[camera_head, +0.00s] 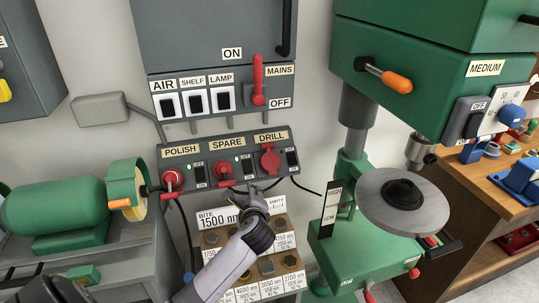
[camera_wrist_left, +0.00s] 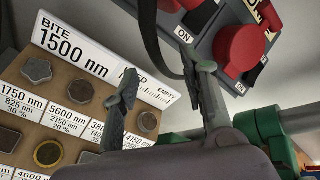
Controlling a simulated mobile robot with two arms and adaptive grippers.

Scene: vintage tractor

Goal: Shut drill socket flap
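The red drill socket (camera_head: 270,160) is under the DRILL label on the grey socket panel. Its red flap (camera_head: 268,147) appears raised above the socket face. In the left wrist view the red socket (camera_wrist_left: 238,48) is at the upper right, with a red flap-like part (camera_wrist_left: 268,18) standing above it. My left gripper (camera_head: 264,190) is below the panel, in front of the bite board, and apart from the flap. In the left wrist view its two fingers (camera_wrist_left: 165,88) are spread with nothing between them. My right gripper is not in view.
The polish socket (camera_head: 172,178) and spare socket (camera_head: 222,167) are to the left, with black cables hanging near. The bite board (camera_head: 215,240) with several round pieces is below. The green drill press (camera_head: 350,245) stands right; a green polisher (camera_head: 60,205) stands left.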

